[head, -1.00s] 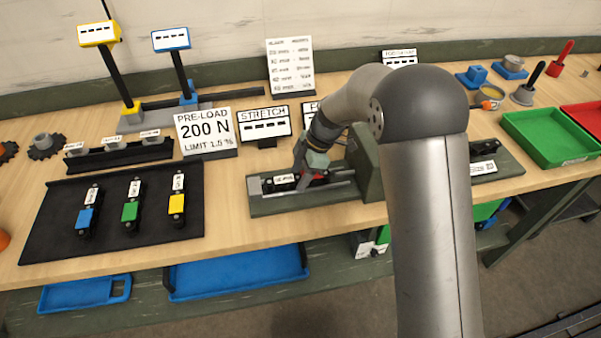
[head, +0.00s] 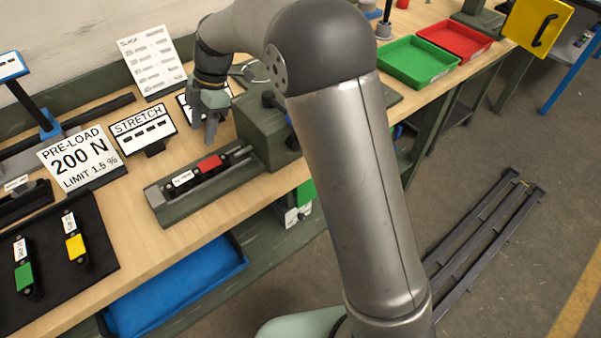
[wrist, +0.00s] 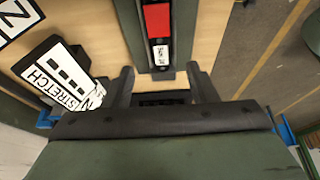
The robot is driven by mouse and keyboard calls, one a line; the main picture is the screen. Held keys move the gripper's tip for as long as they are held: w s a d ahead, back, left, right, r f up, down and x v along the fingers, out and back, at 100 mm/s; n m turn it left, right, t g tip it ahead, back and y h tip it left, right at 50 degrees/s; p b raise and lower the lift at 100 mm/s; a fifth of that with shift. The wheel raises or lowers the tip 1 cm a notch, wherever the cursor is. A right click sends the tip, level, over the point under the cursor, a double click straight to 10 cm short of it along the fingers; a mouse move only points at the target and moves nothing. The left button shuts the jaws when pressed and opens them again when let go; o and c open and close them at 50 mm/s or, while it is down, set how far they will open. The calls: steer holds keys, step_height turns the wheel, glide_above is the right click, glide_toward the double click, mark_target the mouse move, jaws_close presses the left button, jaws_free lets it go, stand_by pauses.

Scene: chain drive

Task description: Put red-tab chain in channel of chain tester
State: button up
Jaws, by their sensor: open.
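The red-tab chain (head: 209,164) lies lengthwise in the channel of the chain tester (head: 174,213), with its white label toward the left end. In the wrist view the red tab (wrist: 157,20) and white label show at the top, between the channel walls. My gripper (head: 209,138) is open and empty, behind and above the tester, apart from the chain. In the wrist view its two fingers (wrist: 163,85) stand apart with nothing between them.
A green-tab chain (head: 24,265) and a yellow-tab chain (head: 74,235) lie on the black mat at left. The STRETCH sign (head: 143,129) and PRE-LOAD sign (head: 81,158) stand left of my gripper. Green (head: 417,62) and red (head: 461,40) trays are at the back right.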

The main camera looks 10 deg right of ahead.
steer(key=s+d+r+m+t+h, duration=0.1)
steer(key=s+d+m, duration=0.5)
steer(key=d, duration=0.3)
steer(key=s+d+r+m+t+h, duration=0.1)
steer(key=s+d+r+m, duration=0.1)
steer(key=s+d+m, duration=0.55)
steer(key=s+d+f+m+h, duration=0.2)
steer(key=s+d+f+m, duration=0.2)
steer(key=s+d+m, duration=0.5)
steer(key=s+m, duration=0.1)
steer(key=s, duration=0.3)
steer(key=shift+d+t, duration=0.3)
steer(key=shift+d, duration=0.1)
